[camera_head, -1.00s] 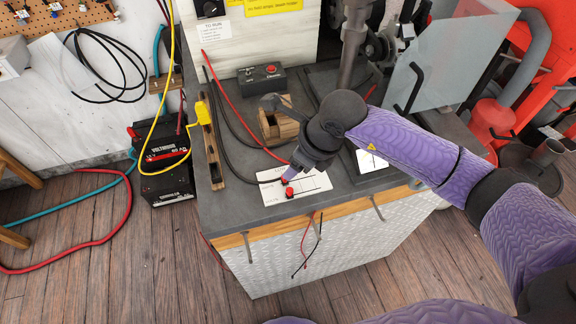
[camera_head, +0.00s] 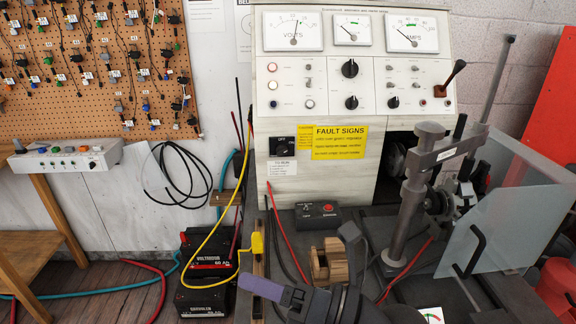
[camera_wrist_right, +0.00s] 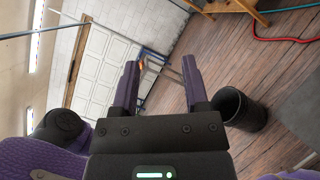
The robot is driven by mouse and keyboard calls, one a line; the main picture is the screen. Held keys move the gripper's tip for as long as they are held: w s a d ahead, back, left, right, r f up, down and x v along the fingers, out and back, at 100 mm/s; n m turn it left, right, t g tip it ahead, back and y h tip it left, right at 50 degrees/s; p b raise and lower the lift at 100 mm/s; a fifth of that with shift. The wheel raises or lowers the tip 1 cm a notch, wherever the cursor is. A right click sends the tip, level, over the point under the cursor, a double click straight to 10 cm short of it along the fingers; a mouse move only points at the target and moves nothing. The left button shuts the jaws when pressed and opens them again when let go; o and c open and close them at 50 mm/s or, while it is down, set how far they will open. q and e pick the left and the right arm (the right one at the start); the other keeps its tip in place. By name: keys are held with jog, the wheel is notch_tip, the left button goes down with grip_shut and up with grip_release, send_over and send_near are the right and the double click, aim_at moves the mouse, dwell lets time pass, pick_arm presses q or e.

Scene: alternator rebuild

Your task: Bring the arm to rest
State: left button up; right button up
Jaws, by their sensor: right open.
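My right gripper (camera_wrist_right: 160,72) is open and empty, its two purple fingers apart in the right wrist view, pointing over the plank floor toward a white panelled door. In the head view, a purple finger of my right gripper (camera_head: 262,288) and its dark body show at the bottom edge, above the grey bench top. The rest of my right arm is mostly out of that picture. My left gripper is in neither view.
A test panel with gauges (camera_head: 350,90) stands behind the bench. A wooden block (camera_head: 328,262), a black switch box (camera_head: 317,214), a grey post (camera_head: 412,200) and a clear shield (camera_head: 505,235) are close by. A dark bin (camera_wrist_right: 238,108) stands on the floor.

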jog(key=w+d+r+m+t+h, duration=0.3)
jog(key=d+m+t+h, duration=0.15)
jog(key=m+t, duration=0.75)
jog(key=d+f+m+g+h, duration=0.2)
jog(key=d+f+m+h, duration=0.95)
jog(key=m, duration=0.75)
jog(key=s+d+f+m+g+h, duration=0.1)
jog(key=s+f+m+g, duration=0.2)
jog(key=s+f+g, duration=0.5)
jog(key=s+f+m+g+h, duration=0.1)
jog(key=s+f+m+g, duration=0.3)
jog(key=s, duration=0.6)
notch_tip(320, 180, down, 19)
jog(key=s+n+g, duration=0.1)
jog(key=s+g, duration=0.2)
jog(key=s+d+f+g, duration=0.1)
jog(key=s+d+f, duration=0.2)
jog(key=s+f, duration=0.7)
jog(key=s, duration=0.3)
jog(key=shift+n, duration=0.4)
jog(key=shift+f, duration=0.1)
